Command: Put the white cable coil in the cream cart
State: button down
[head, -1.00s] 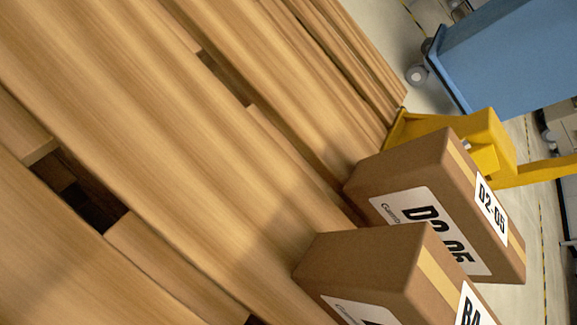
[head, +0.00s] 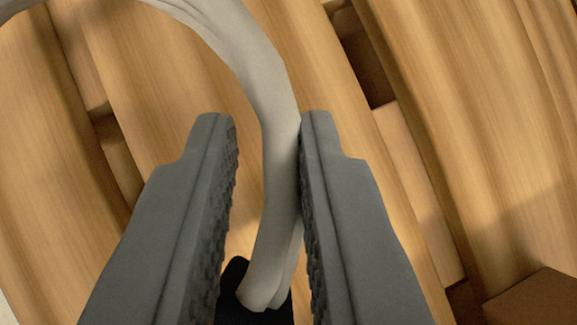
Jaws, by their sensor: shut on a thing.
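The white cable coil (head: 265,75) is a pale grey-white loop in the upper left and middle of the head view. Its strands run down between the two dark grey fingers of my gripper (head: 267,116). My gripper is shut on the coil, which lies against the right finger. Part of the loop runs out of the picture at the top left. The lower ends of the strands pass in front of a black part between the fingers. The cream cart is not in view.
Wooden slats of a pallet (head: 170,110) fill the background, with dark gaps between the boards. The corner of a brown cardboard box (head: 540,303) shows at the bottom right.

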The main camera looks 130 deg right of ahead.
jog(key=shift+f, duration=2.6)
jog(key=shift+f, duration=0.15)
jog(key=c, duration=1.3)
grip_release()
jog(key=shift+c, duration=0.2)
